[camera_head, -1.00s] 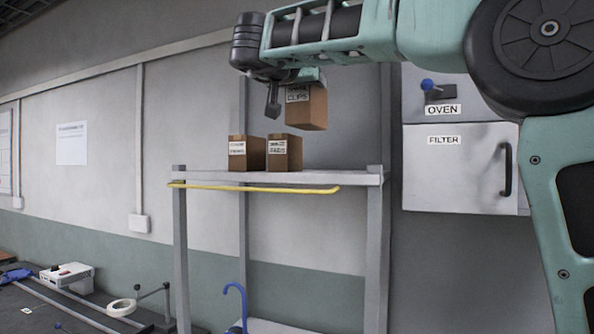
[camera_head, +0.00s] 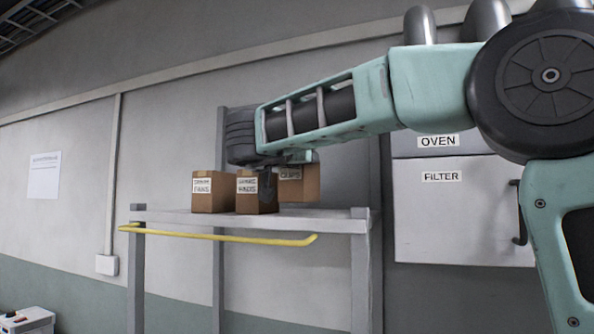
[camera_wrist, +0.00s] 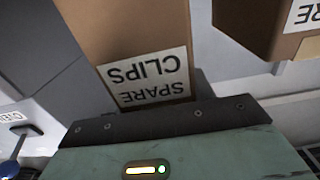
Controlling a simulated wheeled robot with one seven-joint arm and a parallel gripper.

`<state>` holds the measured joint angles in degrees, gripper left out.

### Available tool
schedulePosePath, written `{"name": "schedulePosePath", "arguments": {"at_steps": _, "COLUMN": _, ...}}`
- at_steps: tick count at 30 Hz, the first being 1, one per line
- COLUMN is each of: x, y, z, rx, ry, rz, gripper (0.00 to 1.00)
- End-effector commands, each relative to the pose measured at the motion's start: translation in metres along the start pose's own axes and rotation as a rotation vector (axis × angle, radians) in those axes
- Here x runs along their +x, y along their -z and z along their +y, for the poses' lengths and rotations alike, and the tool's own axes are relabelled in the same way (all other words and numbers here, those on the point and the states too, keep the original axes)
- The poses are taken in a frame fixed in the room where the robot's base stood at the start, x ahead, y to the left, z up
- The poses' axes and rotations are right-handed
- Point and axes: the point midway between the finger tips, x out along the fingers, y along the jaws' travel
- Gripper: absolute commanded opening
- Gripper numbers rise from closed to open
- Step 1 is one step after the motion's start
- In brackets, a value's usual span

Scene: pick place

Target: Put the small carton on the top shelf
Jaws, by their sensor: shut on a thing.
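The small carton (camera_head: 305,184) is brown with a white label reading CLIPS. It also shows in the wrist view (camera_wrist: 130,35), where the label reads SPARE CLIPS upside down. My gripper (camera_head: 280,168) is shut on it from above and holds it upright at the right part of the top shelf (camera_head: 320,219).
Two similar labelled cartons stand on the shelf, one at the left (camera_head: 205,194) and one in the middle (camera_head: 258,200), close to my gripper. A yellow rail (camera_head: 220,236) runs along the shelf front. The FILTER cabinet (camera_head: 465,220) stands to the right.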

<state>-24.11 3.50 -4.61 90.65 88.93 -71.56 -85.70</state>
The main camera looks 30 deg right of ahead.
Motion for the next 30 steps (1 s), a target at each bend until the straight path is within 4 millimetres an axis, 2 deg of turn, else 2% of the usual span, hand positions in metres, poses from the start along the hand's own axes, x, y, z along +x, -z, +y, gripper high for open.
{"name": "schedulePosePath", "arguments": {"at_steps": 3, "x": 0.000, "y": -0.016, "z": 0.000, "rx": -0.004, "ry": 0.000, "rz": 0.001, "gripper": 0.24}}
{"name": "schedulePosePath", "arguments": {"at_steps": 6, "x": 0.000, "y": -0.024, "z": 0.000, "rx": -0.001, "ry": -0.001, "rz": 0.001, "gripper": 0.24}}
{"name": "schedulePosePath", "arguments": {"at_steps": 17, "x": 0.000, "y": -0.028, "z": 0.000, "rx": 0.000, "ry": -0.001, "rz": 0.001, "gripper": 0.24}}
{"name": "schedulePosePath", "arguments": {"at_steps": 18, "x": 0.000, "y": -0.028, "z": 0.000, "rx": -0.001, "ry": -0.001, "rz": 0.001, "gripper": 0.64}}
{"name": "schedulePosePath", "arguments": {"at_steps": 19, "x": 0.000, "y": -0.028, "z": 0.000, "rx": -0.001, "ry": -0.001, "rz": 0.001, "gripper": 0.72}}
{"name": "schedulePosePath", "arguments": {"at_steps": 20, "x": 0.000, "y": -0.028, "z": 0.000, "rx": -0.001, "ry": -0.001, "rz": 0.000, "gripper": 0.74}}
{"name": "schedulePosePath", "arguments": {"at_steps": 30, "x": -0.002, "y": -0.025, "z": 0.000, "rx": 0.001, "ry": 0.001, "rz": 0.001, "gripper": 0.74}}
